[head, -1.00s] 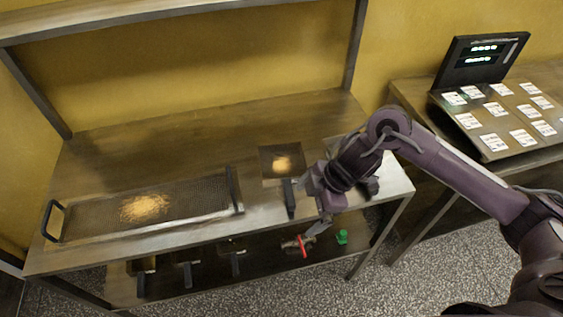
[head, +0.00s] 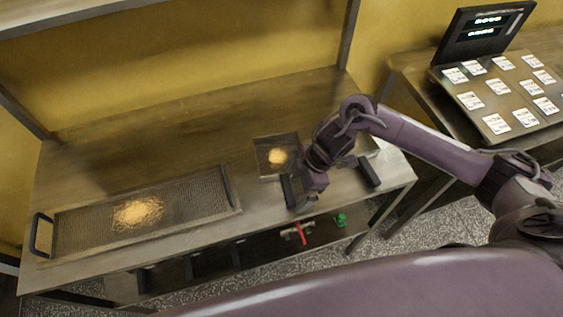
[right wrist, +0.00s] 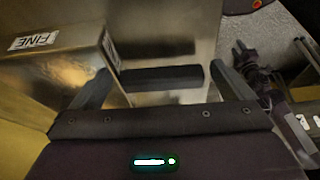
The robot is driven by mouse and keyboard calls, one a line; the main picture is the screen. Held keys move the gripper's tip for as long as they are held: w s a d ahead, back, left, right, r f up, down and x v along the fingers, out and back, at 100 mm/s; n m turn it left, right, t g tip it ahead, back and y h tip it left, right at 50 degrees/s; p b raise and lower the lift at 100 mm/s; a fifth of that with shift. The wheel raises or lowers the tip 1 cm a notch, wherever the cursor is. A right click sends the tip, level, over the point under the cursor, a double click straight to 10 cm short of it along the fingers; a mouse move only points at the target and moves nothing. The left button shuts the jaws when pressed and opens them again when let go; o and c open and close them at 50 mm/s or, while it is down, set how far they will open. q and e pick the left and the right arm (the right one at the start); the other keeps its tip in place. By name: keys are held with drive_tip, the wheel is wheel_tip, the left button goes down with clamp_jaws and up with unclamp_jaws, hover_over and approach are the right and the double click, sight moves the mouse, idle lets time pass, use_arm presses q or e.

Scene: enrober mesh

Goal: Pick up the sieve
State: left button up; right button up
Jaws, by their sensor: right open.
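A square, pan-like sieve (head: 263,147) with a pile of golden crumbs and a dark handle (head: 287,190) lies near the front of the steel table. In the right wrist view a metal box with a "FINE" label (right wrist: 62,62) and golden content appears to be this sieve. A black handle (right wrist: 162,78) lies lengthwise in the space between my fingers there, with no grip on it. My right gripper (head: 304,197) is open and empty beside the sieve handle; its fingertips are hard to make out in the head view. My left gripper is out of view.
A long mesh tray (head: 190,203) with crumbs lies to the left. Another pan with a dark handle (head: 369,172) is right of my gripper. A red-handled valve (head: 299,232) and green part (head: 341,220) sit lower. A label panel (head: 488,95) stands right.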

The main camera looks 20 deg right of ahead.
drive_tip(key=shift+a+f, duration=0.15)
drive_tip(key=shift+f, duration=0.35)
drive_tip(key=c, duration=0.7)
drive_tip(key=shift+c, duration=0.5)
drive_tip(key=shift+r, duration=0.15)
